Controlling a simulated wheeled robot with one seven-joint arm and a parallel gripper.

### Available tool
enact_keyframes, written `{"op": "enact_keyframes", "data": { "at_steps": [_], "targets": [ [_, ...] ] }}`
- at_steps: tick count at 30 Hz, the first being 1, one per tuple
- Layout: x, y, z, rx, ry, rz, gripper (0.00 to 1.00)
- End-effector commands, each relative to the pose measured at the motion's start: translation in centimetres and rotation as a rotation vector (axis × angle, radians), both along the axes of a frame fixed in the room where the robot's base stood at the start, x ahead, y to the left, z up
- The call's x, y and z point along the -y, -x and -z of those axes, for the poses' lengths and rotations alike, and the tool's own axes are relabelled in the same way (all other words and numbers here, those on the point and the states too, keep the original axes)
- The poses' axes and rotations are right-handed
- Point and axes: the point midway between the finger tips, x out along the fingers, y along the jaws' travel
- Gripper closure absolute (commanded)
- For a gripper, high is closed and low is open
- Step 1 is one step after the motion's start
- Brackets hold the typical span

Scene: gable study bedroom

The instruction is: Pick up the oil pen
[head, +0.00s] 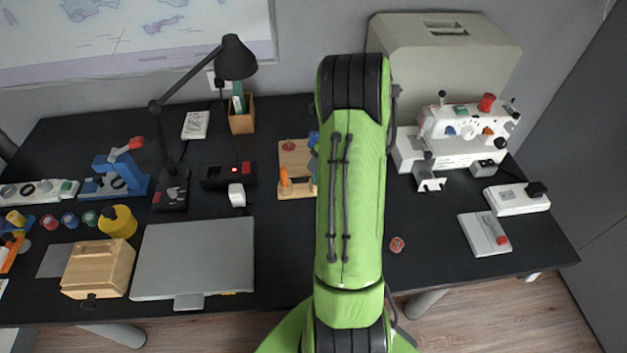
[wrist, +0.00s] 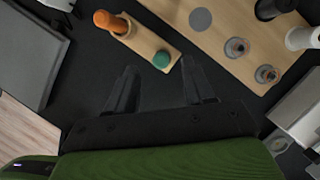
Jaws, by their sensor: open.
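An orange pen-like piece, which looks like the oil pen (wrist: 112,22), stands in a small wooden holder (wrist: 142,44) in the wrist view. A round green piece (wrist: 162,61) sits at the holder's near end. In the head view the orange piece (head: 285,181) stands just left of my green arm. My gripper (wrist: 160,76) is open and empty. Its two dark fingers point toward the holder, with the green piece just ahead of the gap and the orange piece farther ahead to the left. The head view hides the gripper behind my arm.
A wooden board (wrist: 228,56) with spools lies just beyond the holder. A grey laptop (head: 193,255) and a wooden box (head: 98,268) lie to the left. A sewing machine (head: 460,130) stands at the right. A small reddish roll (head: 397,244) lies on otherwise clear black desktop (head: 425,265).

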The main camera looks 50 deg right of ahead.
Motion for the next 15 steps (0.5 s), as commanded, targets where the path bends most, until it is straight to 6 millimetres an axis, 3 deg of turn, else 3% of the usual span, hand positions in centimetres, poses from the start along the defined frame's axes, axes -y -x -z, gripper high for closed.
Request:
{"op": "enact_keyframes", "data": {
  "at_steps": [1,5,12,15],
  "targets": [
    [-0.1,-0.4,1.2,-0.002,0.0,-0.001,0.48],
    [-0.1,-0.9,2.4,-0.001,0.0,-0.002,0.48],
    [-0.1,-2.2,6.5,-0.003,0.0,-0.002,0.48],
    [-0.1,-2.6,7.1,0.0,0.002,-0.002,0.48]
  ]
}}
